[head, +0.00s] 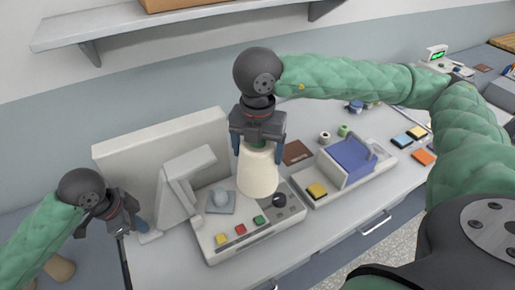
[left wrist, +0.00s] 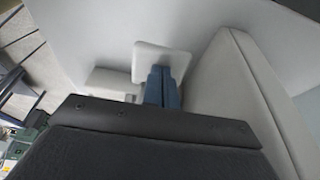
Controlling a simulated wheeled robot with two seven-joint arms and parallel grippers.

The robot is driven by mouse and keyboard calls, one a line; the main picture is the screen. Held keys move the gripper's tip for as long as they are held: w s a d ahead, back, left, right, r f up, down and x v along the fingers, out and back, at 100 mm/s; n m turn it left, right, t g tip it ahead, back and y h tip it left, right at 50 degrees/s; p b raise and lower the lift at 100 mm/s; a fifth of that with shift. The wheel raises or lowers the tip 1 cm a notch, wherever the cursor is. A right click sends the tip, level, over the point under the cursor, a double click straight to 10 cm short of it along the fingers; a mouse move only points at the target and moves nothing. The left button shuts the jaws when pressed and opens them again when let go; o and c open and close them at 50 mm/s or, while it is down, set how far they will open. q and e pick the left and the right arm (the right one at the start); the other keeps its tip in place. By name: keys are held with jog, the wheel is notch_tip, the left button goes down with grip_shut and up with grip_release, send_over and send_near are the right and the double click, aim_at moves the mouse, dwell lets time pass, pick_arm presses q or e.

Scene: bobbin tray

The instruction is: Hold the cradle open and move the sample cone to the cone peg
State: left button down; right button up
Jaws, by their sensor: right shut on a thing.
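My right gripper (head: 258,147) is shut on the cream sample cone (head: 258,175). A white bent arm (head: 178,190), apparently the cradle, stands in front of a white panel. My left gripper (head: 142,224) is beside a pale pad (head: 150,237) at its lower left. In the left wrist view its blue fingers (left wrist: 163,86) are together, against or just before a white pad (left wrist: 160,58). I cannot tell for certain which part is the cone peg.
The console (head: 212,248) has coloured buttons, a black knob (head: 279,200) and a grey rounded piece (head: 221,198) on a square plate. The white panel (head: 150,145) rises behind. A shelf (head: 170,25) hangs above.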

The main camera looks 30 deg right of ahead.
pick_arm(q)
jog(key=shift+r, duration=1.25)
jog(key=shift+r, duration=1.8)
jog(key=shift+f, duration=0.1)
